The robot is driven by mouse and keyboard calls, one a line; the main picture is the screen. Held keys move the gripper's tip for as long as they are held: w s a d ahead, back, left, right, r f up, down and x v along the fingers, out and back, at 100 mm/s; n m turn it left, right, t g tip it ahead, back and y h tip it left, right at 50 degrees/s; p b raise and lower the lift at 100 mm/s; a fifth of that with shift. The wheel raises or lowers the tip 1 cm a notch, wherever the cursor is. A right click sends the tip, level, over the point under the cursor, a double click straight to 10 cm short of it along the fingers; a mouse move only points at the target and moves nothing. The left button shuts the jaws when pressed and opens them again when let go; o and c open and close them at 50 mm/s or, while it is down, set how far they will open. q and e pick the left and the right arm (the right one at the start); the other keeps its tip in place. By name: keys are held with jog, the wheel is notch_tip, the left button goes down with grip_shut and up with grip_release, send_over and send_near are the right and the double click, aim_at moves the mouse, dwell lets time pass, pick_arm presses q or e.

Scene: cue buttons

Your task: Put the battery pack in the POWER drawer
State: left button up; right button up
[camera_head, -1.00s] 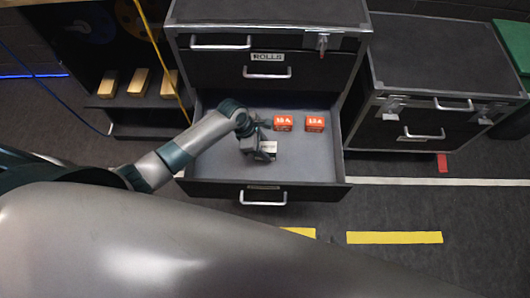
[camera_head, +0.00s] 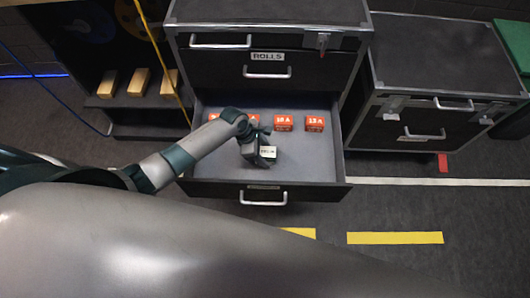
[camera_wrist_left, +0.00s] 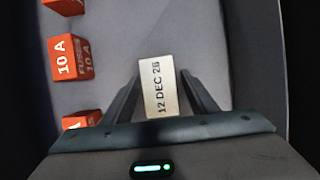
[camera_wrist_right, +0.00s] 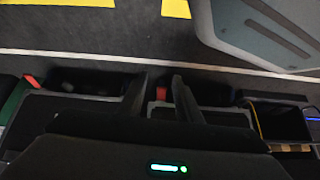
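A small block with a white top label (camera_head: 268,152), reading "12 DEC" and a blurred number, is inside the open bottom drawer (camera_head: 320,172). I cannot tell for sure that it is the battery pack. My left gripper (camera_head: 262,156) reaches into this drawer with a finger along each side of the block, which also shows in the left wrist view (camera_wrist_left: 160,88); it appears shut on it. The open drawer's front label is too oblique to read; no POWER label is legible. My right gripper (camera_wrist_right: 160,85) is outside the head view, its fingers apart and empty.
Several red fuse boxes (camera_head: 315,123) stand in a row at the drawer's back. The closed drawer above is labelled ROLLS (camera_head: 267,57). A lower black cabinet (camera_head: 440,70) stands to the right. A shelf at left holds gold blocks (camera_head: 138,82).

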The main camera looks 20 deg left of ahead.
pick_arm(q)
jog(key=shift+r, duration=0.1)
pick_arm(e)
jog(key=shift+w+a+r, duration=0.1)
jog(key=shift+w+a, duration=0.05)
jog(key=shift+w, duration=0.2)
pick_arm(q)
jog(key=shift+a+r, duration=0.2)
jog(key=shift+r, duration=0.35)
jog(key=p+v, duration=0.1)
jog(key=v, duration=1)
pick_arm(e)
jog(key=shift+s+d, duration=0.3)
jog(key=shift+s, duration=0.35)
pick_arm(q)
jog(key=shift+s+a, duration=0.1)
jog(key=shift+a, duration=0.05)
pick_arm(e)
jog(key=shift+a, duration=0.15)
